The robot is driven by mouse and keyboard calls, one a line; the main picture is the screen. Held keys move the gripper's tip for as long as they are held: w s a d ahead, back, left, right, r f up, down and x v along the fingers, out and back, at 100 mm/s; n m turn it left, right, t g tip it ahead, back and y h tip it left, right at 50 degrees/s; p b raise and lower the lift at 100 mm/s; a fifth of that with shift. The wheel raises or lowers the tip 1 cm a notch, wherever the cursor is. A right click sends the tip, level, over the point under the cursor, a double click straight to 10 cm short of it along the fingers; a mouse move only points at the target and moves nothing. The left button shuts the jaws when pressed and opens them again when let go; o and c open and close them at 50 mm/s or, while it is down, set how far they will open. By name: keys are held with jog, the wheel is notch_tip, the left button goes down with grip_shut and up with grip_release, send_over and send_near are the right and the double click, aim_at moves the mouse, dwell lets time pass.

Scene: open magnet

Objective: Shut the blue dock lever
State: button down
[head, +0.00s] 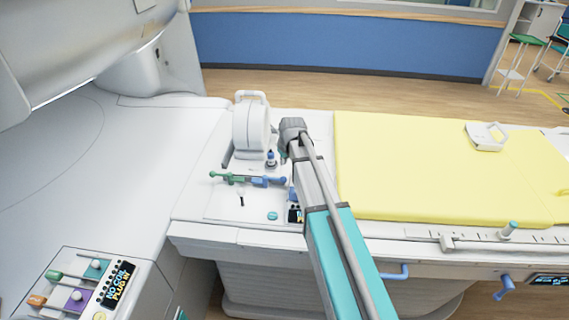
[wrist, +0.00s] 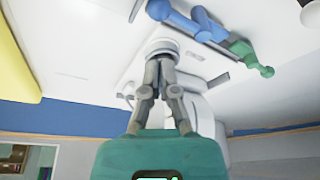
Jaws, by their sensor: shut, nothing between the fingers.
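The blue dock lever (head: 266,181) lies on the white dock end of the table, in line with a green lever (head: 226,177). In the wrist view the blue lever (wrist: 184,18) is at the top, with the green lever (wrist: 246,52) to its right. My gripper (wrist: 160,54) is shut and empty, its fingertips together below and left of the blue lever in that view, apart from it in the picture. A pale round piece (wrist: 161,44) shows just beyond the fingertips; contact cannot be told. In the head view my arm hides the fingertips.
A white round coil unit (head: 250,128) stands behind the levers. A small blue-topped knob (head: 270,158) is close to them. The yellow mattress (head: 420,170) lies to the right. A control panel (head: 85,280) is at front left. Blue handles (head: 396,272) stick out from the table's front side.

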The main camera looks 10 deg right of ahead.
jog(key=shift+b+x, duration=4.1)
jog(key=shift+x, duration=0.4)
jog(key=shift+d, duration=0.3)
